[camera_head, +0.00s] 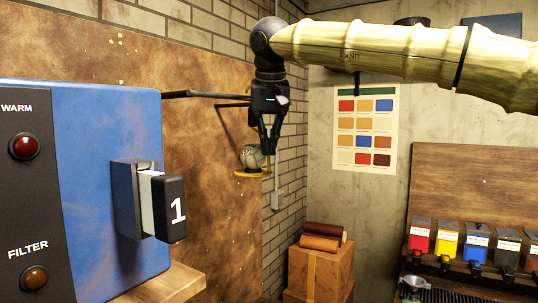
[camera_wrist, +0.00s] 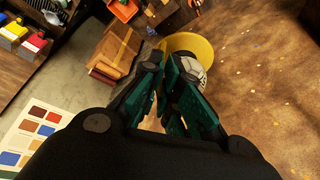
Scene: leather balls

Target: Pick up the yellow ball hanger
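The yellow ball hanger (camera_head: 246,175) sticks out beside the brown leather-like wall panel in the head view. It has a flat ring and a thin upright part at its right. A pale grey-white ball (camera_head: 251,157) rests on it. My gripper (camera_head: 268,151) points down at the hanger, its fingertips close to the ball and the upright part. In the wrist view, the yellow hanger (camera_wrist: 202,44) and the ball (camera_wrist: 193,66) lie just beyond my fingertips (camera_wrist: 164,58), partly hidden by the right finger. The fingers lean close together; whether they grip the hanger is unclear.
A blue machine (camera_head: 100,190) stands close at the left. The brown panel (camera_head: 190,130) and brick wall run behind my gripper. A box with leather rolls (camera_head: 318,270) stands below right, and a shelf with coloured bins (camera_head: 447,243) at far right.

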